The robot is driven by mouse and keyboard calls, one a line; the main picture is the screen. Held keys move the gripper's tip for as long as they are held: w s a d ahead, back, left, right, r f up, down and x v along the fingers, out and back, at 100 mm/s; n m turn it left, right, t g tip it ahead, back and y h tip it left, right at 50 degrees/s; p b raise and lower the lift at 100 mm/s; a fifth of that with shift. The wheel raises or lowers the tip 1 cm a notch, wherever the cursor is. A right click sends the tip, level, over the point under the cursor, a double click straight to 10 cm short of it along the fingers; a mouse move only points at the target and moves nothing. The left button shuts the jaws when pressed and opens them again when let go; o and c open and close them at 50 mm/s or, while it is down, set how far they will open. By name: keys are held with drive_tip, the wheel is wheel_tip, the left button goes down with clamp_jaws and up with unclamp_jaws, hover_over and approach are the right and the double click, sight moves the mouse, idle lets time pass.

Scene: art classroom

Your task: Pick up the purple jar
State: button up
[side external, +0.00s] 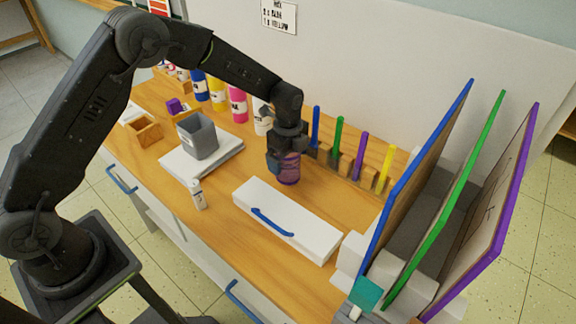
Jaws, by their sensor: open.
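The purple jar (288,171) stands upright on the wooden counter, near the middle, and looks see-through. My gripper (287,152) points down directly over the jar, with its finger ends at the jar's upper part. The jaws are open. The gripper hides the jar's top, and I cannot tell whether the fingers touch it.
A white drawer box (287,219) with a blue handle lies in front of the jar. A grey bin (197,137) stands on white paper at left. Coloured bottles (238,105) and upright coloured sticks (338,137) line the back. Framed boards (445,185) stand at right.

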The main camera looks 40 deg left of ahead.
drive_tip(key=c, duration=1)
